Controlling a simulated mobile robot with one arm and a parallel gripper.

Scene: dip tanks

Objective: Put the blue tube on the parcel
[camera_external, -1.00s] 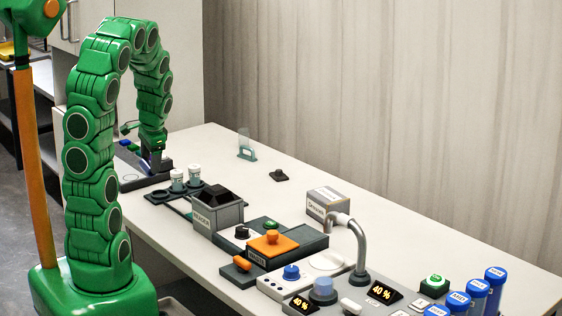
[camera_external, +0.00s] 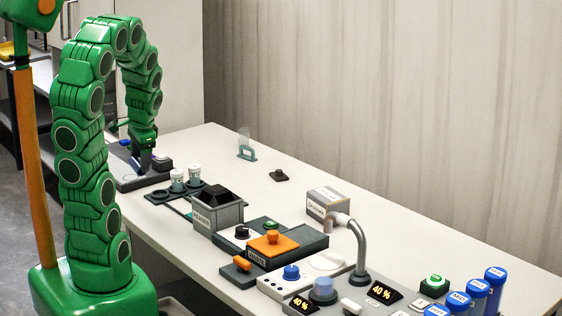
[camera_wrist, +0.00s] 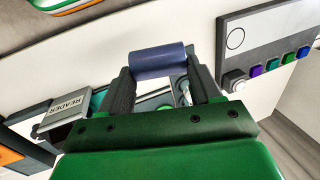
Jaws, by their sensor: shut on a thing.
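A dark blue tube (camera_wrist: 158,62) lies crosswise between the two dark fingers of my gripper (camera_wrist: 160,70) in the wrist view; the gripper is shut on it. In the external view my gripper (camera_external: 142,162) is low over the far left end of the table, at a dark grey panel (camera_external: 130,183). The tube is hard to make out there. A small grey box with a printed label (camera_external: 328,200) sits on the table behind the curved tap; it may be the parcel, but I cannot read its label.
The panel with coloured buttons shows in the wrist view (camera_wrist: 270,30). White-lidded jars (camera_external: 178,180), a reader box (camera_external: 217,212) and an orange-topped unit (camera_external: 273,244) line the table. A curved tap (camera_external: 358,245) and blue canisters (camera_external: 478,292) stand right. The table's back strip is mostly clear.

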